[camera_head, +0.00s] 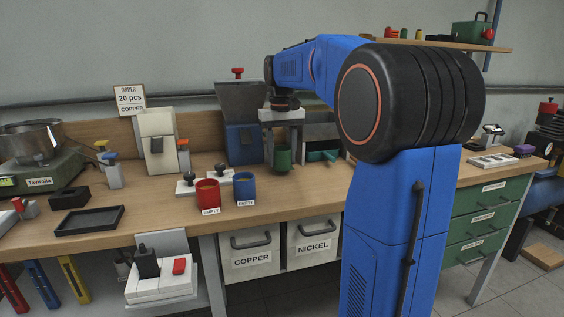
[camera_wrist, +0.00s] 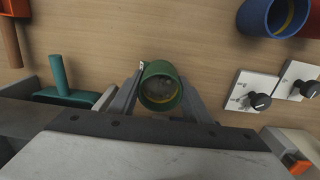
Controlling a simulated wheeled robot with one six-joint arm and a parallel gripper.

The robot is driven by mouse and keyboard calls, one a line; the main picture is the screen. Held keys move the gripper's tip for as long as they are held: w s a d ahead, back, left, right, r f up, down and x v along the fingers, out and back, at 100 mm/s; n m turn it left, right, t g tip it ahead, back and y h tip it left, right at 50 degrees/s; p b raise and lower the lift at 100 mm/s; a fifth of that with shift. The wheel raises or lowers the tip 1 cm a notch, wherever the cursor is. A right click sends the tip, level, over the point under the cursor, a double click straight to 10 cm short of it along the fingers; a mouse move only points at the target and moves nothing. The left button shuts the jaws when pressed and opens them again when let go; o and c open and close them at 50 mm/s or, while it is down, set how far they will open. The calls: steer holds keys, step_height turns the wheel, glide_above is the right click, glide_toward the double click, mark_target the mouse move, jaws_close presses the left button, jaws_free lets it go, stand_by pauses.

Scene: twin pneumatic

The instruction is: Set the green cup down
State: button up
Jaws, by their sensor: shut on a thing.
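The green cup (camera_head: 283,158) is upright at the back middle of the bench. In the wrist view I look down into the green cup (camera_wrist: 161,86), which shows a yellow band and a dull grey inside. My gripper (camera_wrist: 160,100) is shut on it, with one finger on each side. In the head view my gripper (camera_head: 282,140) comes down from above, and the wrist partly covers its fingers. The cup's base is at or just above the wooden top; I cannot tell whether it touches.
A blue cup (camera_head: 244,187) and a red cup (camera_head: 207,194), both labelled EMPTY, stand in front to the left. White plates with black knobs (camera_wrist: 249,91) lie near the green cup. A teal tool (camera_wrist: 62,85) lies on its other side. A blue-grey hopper (camera_head: 242,140) stands behind left.

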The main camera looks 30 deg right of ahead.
steer(key=shift+f, duration=0.95)
steer(key=shift+f, duration=0.1)
steer(key=o, duration=1.2)
steer(key=shift+o, duration=0.2)
